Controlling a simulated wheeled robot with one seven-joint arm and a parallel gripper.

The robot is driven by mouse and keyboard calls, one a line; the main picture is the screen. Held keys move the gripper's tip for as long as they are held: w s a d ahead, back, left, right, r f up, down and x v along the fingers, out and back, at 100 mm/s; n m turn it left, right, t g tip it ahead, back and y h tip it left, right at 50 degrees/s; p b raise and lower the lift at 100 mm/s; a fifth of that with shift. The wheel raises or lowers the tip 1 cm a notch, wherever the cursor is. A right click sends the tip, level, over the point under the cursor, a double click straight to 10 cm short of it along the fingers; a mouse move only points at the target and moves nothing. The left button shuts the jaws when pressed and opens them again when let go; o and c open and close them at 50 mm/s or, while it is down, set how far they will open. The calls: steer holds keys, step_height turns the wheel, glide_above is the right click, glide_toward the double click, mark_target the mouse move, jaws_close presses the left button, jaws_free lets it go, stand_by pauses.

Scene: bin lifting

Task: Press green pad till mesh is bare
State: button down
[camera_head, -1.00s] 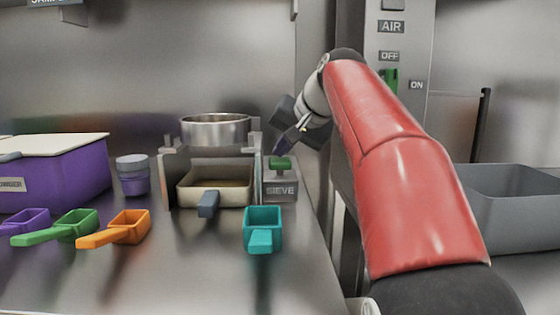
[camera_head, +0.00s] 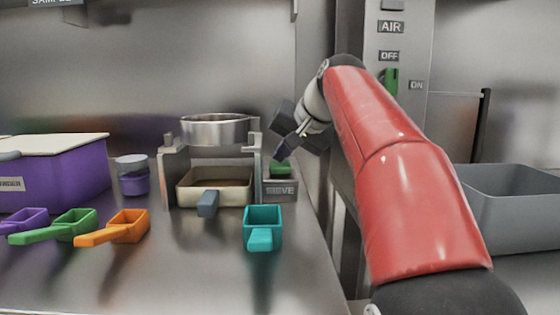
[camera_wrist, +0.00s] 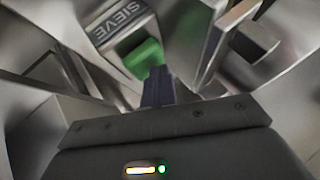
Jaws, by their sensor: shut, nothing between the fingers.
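The green pad (camera_head: 280,170) sits on the grey block marked SIEVE (camera_head: 281,190), right of the sieve stand. My gripper (camera_head: 284,152) is shut and empty, pointing down with its tips at the pad's top. In the wrist view, the shut fingertips (camera_wrist: 156,74) meet the edge of the green pad (camera_wrist: 142,58) and appear to touch it. The round metal sieve (camera_head: 214,131) rests on its stand above a shallow pan (camera_head: 232,190) with a grey-blue handle. The mesh inside the sieve is hidden behind its rim.
A teal scoop (camera_head: 262,219) stands in front of the block. Orange (camera_head: 128,221), green (camera_head: 77,224) and purple (camera_head: 27,219) scoops lie left, near a lidded purple bin (camera_head: 65,172) and a jar (camera_head: 132,176). A grey bin (camera_head: 515,215) is at right.

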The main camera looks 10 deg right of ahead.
mark_target(283, 165)
steer(key=shift+r+p, duration=1.05)
steer(key=shift+p, duration=0.15)
steer(key=shift+r, duration=0.15)
step_height(283, 165, up, 3)
steer(key=p, duration=0.3)
steer(key=shift+r+p, duration=0.3)
steer(key=shift+r, duration=0.55)
